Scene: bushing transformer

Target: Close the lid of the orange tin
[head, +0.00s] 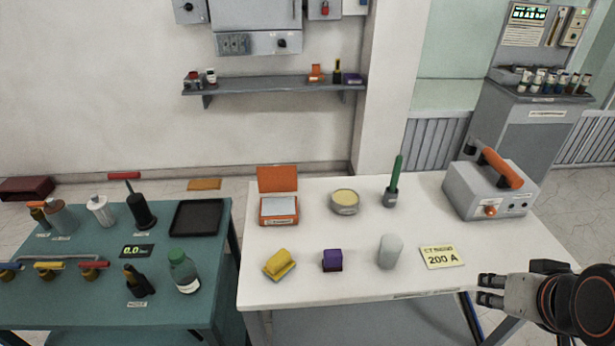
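The orange tin (280,219) stands on the white table, left of its middle and toward the back. Its orange lid (277,179) stands up open at the back edge, and a pale, whitish content shows inside. My gripper (482,290) is at the lower right, over the table's front right edge. Its fingers point left and look parted, with nothing between them. It is far to the right of the tin and touches nothing that I can see.
The white table (330,279) also bears a yellow block (279,264), purple block (332,260), pale cylinder (390,251), round tin (345,202), green-handled brush (393,185), yellow sign (442,257) and grey device (490,192). A teal table (95,314) with bottles stands left, across a narrow gap.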

